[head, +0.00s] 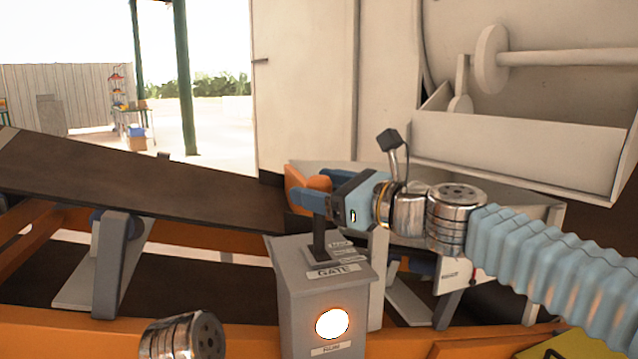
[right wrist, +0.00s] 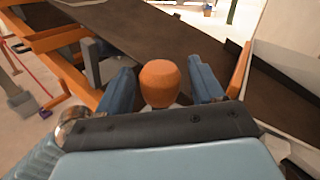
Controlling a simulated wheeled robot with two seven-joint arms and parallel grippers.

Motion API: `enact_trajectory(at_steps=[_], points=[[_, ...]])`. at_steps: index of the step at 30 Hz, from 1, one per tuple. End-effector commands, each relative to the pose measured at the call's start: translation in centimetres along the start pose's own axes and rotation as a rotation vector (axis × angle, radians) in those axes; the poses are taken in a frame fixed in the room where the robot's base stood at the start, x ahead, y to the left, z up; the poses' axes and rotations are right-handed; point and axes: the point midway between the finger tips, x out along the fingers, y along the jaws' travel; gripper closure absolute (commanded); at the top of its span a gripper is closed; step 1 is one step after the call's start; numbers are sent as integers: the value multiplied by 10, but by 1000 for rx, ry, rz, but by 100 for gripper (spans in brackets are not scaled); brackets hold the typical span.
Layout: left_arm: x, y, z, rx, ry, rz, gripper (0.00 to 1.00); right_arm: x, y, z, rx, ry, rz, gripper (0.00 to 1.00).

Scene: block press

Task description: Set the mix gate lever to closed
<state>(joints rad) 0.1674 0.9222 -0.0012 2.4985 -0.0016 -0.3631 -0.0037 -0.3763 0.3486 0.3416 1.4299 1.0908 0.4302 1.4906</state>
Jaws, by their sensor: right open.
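The gate box (head: 322,300) is a grey box with a GATE label and a lit white round button on its front. Its lever (head: 319,236) is a dark shaft rising about upright from the top. The lever's orange knob (right wrist: 160,82) stands between the fingers in the right wrist view. My right gripper (head: 318,192) comes in from the right at knob height, open, with its blue fingers on both sides of the knob. In the right wrist view the fingers (right wrist: 162,88) have gaps to the knob. My left gripper is not in view.
A dark conveyor belt (head: 130,188) on an orange frame runs behind the box from the left. A pale hopper (head: 530,150) stands at the back right. Small white labels (head: 342,245) beside the lever are too small to read.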

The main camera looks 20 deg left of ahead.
Motion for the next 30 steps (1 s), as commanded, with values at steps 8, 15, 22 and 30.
enact_trajectory(at_steps=[8, 15, 22, 30], points=[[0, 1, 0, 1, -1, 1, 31, 4, 0, 0, -1, 0, 0, 33], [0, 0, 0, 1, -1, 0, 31, 4, 0, 0, -1, 0, 0, 60], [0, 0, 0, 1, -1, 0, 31, 4, 0, 0, -1, 0, 0, 96], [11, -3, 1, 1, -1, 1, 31, 2, 2, -5, -9, -13, -3, 100]])
